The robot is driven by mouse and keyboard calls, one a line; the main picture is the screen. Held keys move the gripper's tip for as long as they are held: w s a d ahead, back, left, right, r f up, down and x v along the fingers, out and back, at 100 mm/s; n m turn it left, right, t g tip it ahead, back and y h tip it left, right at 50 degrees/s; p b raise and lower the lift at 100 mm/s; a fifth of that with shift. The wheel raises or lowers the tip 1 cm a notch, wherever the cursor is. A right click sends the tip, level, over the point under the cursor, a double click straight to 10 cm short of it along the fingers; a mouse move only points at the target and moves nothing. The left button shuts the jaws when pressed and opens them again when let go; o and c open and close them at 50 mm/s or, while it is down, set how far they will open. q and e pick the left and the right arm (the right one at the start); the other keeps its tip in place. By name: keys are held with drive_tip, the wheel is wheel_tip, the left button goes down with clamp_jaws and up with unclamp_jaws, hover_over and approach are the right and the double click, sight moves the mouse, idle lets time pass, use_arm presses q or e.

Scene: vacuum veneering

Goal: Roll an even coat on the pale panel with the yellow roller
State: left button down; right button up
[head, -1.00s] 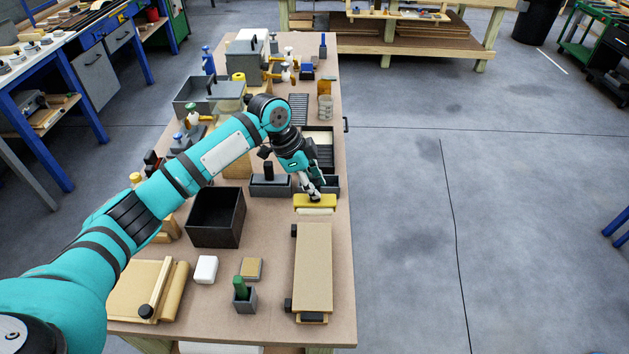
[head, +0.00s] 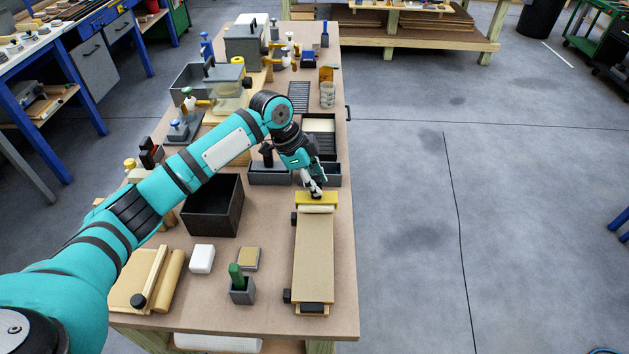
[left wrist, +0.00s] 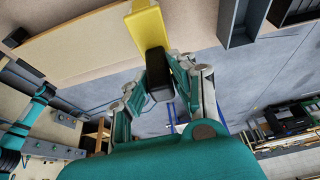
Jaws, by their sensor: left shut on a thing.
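The pale panel (head: 313,258) lies lengthwise near the right edge of the bench, held on a support with dark knobs on its left side. The yellow roller (head: 316,199) is at the panel's far end, with its white sleeve (head: 317,209) across that end; contact cannot be told. My left gripper (head: 316,187) is above the roller. In the left wrist view, its fingers (left wrist: 168,82) are shut on the roller's black handle (left wrist: 158,72), below the yellow frame (left wrist: 147,25). My right gripper is not in view.
A black open bin (head: 212,207), a white block (head: 202,258) and a grey holder with a green item (head: 241,288) stand left of the panel. Grey trays (head: 270,173) lie just beyond it. Open floor is to the right.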

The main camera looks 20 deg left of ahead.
use_arm(q)
drive_tip(key=shift+f, duration=0.55)
drive_tip(key=shift+s, duration=0.1)
